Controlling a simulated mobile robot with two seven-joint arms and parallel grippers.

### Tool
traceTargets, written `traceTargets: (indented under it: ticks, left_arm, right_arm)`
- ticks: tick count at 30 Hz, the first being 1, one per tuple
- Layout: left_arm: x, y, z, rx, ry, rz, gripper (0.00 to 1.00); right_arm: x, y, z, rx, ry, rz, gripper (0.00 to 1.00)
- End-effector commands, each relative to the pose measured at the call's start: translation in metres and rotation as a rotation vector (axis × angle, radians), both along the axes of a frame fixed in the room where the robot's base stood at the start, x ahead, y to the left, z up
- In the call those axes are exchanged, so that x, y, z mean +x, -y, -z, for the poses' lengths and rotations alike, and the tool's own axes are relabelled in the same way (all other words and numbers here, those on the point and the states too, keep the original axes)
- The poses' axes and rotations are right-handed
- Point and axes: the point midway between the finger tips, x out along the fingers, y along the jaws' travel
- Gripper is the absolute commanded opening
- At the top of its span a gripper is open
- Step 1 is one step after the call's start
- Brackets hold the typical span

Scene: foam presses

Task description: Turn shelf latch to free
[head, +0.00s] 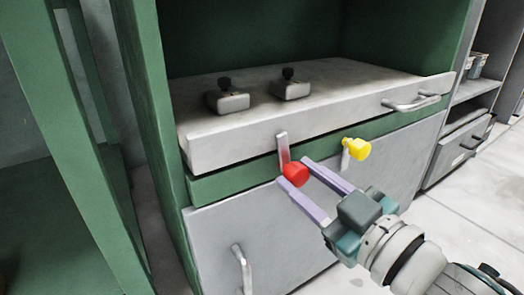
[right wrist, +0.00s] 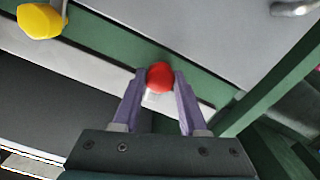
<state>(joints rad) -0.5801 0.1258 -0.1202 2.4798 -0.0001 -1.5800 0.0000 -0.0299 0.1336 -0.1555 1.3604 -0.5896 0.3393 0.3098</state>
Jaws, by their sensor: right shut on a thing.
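A lever with a red knob (head: 296,175) is on the green rail (head: 225,184) of the press, its metal arm (head: 283,147) rising from the knob to overlap the grey shelf front (head: 225,146). My right gripper (head: 294,172) is shut on the red knob, which also shows between the fingertips in the right wrist view (right wrist: 160,77). A second lever with a yellow knob (head: 357,149) sticks out to the right on the same rail. The yellow knob is at the upper left in the right wrist view (right wrist: 40,21). My left gripper is not in view.
Two small metal blocks with black knobs (head: 228,97) (head: 290,86) stand on the shelf. A shelf handle (head: 411,103) is at the right and a lower panel handle (head: 242,268) is at the lower left. A green post (head: 70,150) stands at left.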

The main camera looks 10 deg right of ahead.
Motion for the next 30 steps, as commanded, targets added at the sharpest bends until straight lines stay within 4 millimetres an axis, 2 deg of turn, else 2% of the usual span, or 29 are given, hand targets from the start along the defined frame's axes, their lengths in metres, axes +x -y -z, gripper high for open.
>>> traceTargets:
  ticks: [30]
  left_arm:
    - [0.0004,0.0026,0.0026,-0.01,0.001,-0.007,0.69]
  right_arm:
    - [-0.0002,0.0002,0.0014,-0.9,0.326,0.001,0.0]
